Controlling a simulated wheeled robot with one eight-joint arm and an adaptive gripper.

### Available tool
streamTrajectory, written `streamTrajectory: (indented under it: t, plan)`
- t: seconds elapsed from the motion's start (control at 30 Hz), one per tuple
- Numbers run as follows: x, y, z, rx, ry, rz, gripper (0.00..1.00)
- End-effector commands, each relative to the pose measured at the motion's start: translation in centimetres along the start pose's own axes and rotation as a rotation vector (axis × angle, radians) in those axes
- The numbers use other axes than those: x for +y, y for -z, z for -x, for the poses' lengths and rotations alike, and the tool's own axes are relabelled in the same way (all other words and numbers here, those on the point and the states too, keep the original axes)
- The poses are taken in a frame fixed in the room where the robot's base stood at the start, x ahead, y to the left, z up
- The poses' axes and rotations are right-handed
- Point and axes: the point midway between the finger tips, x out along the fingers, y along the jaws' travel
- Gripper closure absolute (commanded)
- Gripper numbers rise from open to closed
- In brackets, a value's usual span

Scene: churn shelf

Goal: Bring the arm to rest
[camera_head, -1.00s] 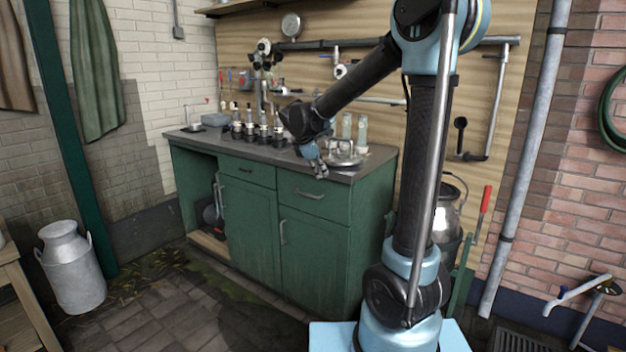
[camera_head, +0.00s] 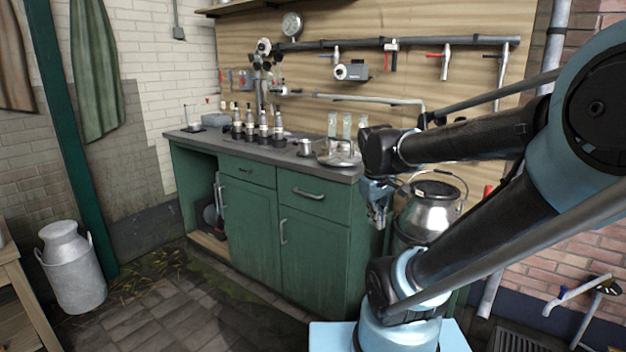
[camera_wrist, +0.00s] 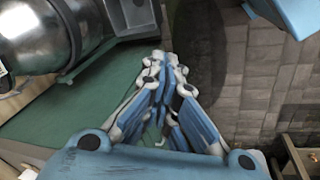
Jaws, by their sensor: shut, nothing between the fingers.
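My gripper (camera_head: 377,218) hangs from the folded arm in the head view, pointing down. It is to the right of the green cabinet's (camera_head: 315,255) front corner and left of a metal milk can (camera_head: 432,212). In the wrist view my gripper (camera_wrist: 163,62) has its blue fingers drawn together at the tips, with nothing held. The green surface (camera_wrist: 95,85) lies below the fingers there, with stone paving on the right.
Bottles (camera_head: 263,124) and a metal dish (camera_head: 338,155) stand on the cabinet top. Another milk can (camera_head: 70,268) stands at the left. A red-handled tool is behind my arm. The paved floor (camera_head: 190,310) in front of the cabinet is mostly clear.

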Motion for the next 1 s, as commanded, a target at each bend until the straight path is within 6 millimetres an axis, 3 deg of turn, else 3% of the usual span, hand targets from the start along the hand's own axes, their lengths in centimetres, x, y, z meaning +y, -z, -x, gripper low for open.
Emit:
streamTrajectory:
  t: [0.2, 0.4, 0.6, 1.0]
  plan:
    - [-2.3, -5.2, -2.3, 0.014, 0.057, -0.250, 1.00]
    - [-4.2, -8.0, -4.2, 0.022, 0.098, -0.426, 1.00]
    - [-5.0, -9.0, -5.0, 0.025, 0.116, -0.500, 1.00]
    - [-5.1, -9.0, -5.0, 0.026, 0.117, -0.504, 1.00]
